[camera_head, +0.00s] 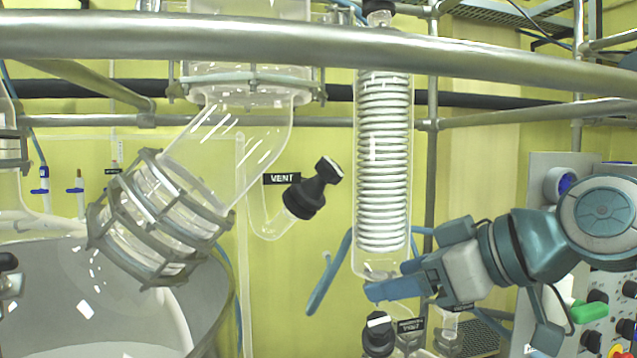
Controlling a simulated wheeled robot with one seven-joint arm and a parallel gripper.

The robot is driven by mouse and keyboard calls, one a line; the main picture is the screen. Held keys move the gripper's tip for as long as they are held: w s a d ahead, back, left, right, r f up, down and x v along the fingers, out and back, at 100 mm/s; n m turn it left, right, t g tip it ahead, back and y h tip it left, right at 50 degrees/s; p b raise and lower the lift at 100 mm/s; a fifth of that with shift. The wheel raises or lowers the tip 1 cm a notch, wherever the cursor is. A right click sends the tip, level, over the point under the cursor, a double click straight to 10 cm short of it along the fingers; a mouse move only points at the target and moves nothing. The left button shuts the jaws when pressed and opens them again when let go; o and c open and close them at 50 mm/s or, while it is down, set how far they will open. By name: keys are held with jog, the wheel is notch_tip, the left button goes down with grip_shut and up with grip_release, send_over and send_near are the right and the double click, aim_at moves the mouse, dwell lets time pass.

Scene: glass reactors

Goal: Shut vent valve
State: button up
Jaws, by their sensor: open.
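The vent valve has a black knob (313,188) on a clear bent glass tube, left of the coiled condenser. The knob is tilted up to the right. A black label (282,178) reading VENT sits just left of it. Whether the valve is open or shut cannot be told from the knob. My gripper (341,300) is open and empty, below the knob and slightly to its right, clearly apart from it in the picture. Its blue fingers are spread around the lower end of the condenser; part of the gripper is hidden behind the glass.
The glass condenser (383,165) with a white coil stands between the knob and my arm. Another black knob (378,335) is below my gripper. A steel rail (250,38) crosses the top. A clamped glass joint (160,220) is at left, a control panel (600,290) at right.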

jog(key=w+d+r+n+y, duration=0.25)
jog(key=w+r+y, duration=0.2)
jog(key=r, duration=0.35)
jog(key=n+g+y, duration=0.2)
jog(key=n+y, duration=0.1)
send_near(319, 170)
jog(key=p+x, duration=0.1)
jog(key=x, duration=0.2)
jog(key=w+p+x, duration=0.1)
jog(key=x, duration=0.2)
jog(key=w+p+x, duration=0.1)
jog(key=x, duration=0.2)
jog(key=shift+w+d+p, duration=0.1)
jog(key=shift+w+p, duration=0.05)
jog(key=shift+p, duration=0.25)
jog(key=shift+w+a+f+h, duration=0.1)
jog(key=shift+w+a+h, duration=0.15)
jog(key=shift+a, duration=0.4)
jog(key=shift+m, duration=0.25)
jog(key=c, duration=1)
